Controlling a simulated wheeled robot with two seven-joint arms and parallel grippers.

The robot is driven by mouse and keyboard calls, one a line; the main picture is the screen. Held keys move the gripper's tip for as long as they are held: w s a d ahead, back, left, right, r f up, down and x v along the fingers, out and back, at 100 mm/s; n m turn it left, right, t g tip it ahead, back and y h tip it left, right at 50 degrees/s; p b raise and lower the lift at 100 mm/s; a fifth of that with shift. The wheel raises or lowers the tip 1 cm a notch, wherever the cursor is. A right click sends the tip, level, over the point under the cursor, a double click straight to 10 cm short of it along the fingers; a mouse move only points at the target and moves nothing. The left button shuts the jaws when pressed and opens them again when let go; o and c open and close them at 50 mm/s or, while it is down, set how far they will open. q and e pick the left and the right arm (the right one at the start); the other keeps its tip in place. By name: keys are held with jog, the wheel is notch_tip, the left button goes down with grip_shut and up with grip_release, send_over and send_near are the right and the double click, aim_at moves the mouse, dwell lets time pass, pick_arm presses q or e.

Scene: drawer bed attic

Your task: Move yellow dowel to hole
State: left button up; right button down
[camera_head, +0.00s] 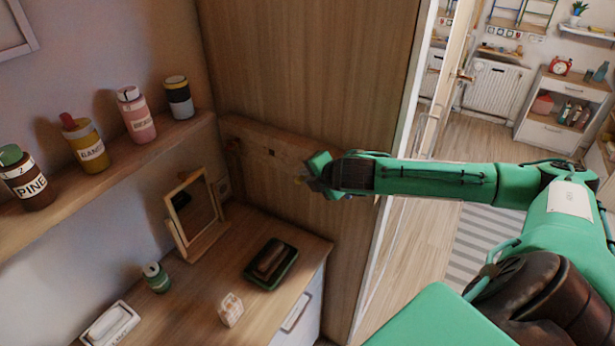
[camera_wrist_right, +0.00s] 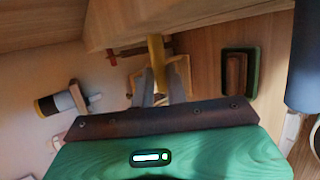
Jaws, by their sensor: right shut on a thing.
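My right gripper (camera_head: 314,178) reaches in from the right, close to a wooden rail (camera_head: 258,142) on the wall panel. In the right wrist view its fingers (camera_wrist_right: 160,88) are shut on the yellow dowel (camera_wrist_right: 156,50), which points away from the fingers toward the wooden rail (camera_wrist_right: 185,22). In the head view only a small yellowish bit of the dowel (camera_head: 299,180) shows beside the fingers. Small dark marks, perhaps holes, show on the rail, but I cannot tell which one is the hole. Whether the dowel touches the rail is unclear. My left gripper is out of view.
Below stands a cabinet top with a framed mirror (camera_head: 196,214), a dark tray (camera_head: 271,263), a small green jar (camera_head: 156,277) and a pale block (camera_head: 231,309). A shelf (camera_head: 110,172) with several labelled bottles runs along the left wall. A doorway opens at right.

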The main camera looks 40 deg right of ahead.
jog(key=shift+w+d+p, duration=0.3)
jog(key=shift+w+d, duration=0.05)
jog(key=shift+d, duration=0.55)
jog(key=c, duration=1.3)
grip_release()
jog(key=shift+s+d, duration=0.1)
jog(key=shift+b+v, duration=2.8)
jog(key=shift+v, duration=4)
